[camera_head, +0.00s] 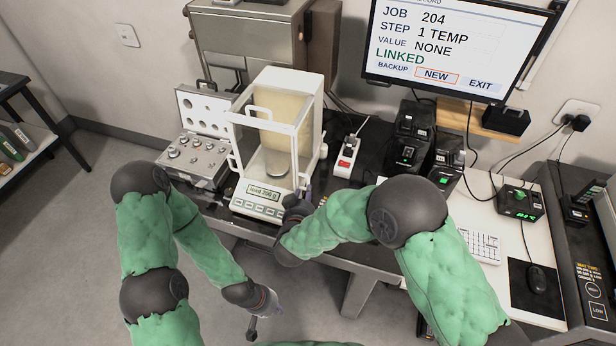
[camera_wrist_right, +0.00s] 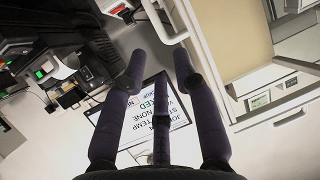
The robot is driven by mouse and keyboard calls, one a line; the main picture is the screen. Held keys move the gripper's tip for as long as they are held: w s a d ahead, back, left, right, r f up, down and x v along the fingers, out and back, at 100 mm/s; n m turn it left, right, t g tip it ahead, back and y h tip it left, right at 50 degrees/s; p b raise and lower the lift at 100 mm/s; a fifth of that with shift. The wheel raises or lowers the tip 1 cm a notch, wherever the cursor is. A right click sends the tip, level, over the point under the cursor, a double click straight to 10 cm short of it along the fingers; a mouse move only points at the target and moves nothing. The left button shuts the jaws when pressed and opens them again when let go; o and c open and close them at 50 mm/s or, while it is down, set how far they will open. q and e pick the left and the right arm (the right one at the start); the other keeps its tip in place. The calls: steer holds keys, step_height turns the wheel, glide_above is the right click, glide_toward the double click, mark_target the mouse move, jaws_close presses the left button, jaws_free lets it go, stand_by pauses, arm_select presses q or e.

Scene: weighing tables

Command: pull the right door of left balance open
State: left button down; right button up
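The left balance (camera_head: 246,126) is a white-framed glass box on the table, with a round pan (camera_head: 276,166) inside and a front display (camera_head: 263,191) reading load 200 g. Its right side is seen edge-on in the head view, and I cannot tell how the right door stands. In the right wrist view the balance's white frame (camera_wrist_right: 212,62) is at the right, and a white loop like a door handle (camera_wrist_right: 156,18) lies beyond and between the fingertips. My right gripper (camera_head: 301,201) (camera_wrist_right: 157,62) is open at the balance's front right corner. My left gripper (camera_head: 264,318) is open and empty, low before the table.
An open case of weights (camera_head: 193,158) stands left of the balance. A power strip (camera_head: 347,157) lies to its right, then dark devices (camera_head: 411,138). A monitor (camera_head: 455,45) hangs behind at the right. The floor (camera_head: 70,240) at the left is clear.

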steer(key=b+x, duration=0.1)
steer(key=x, duration=0.9)
steer(key=shift+d+f+b, duration=0.1)
steer(key=shift+b, duration=0.25)
jaws_close()
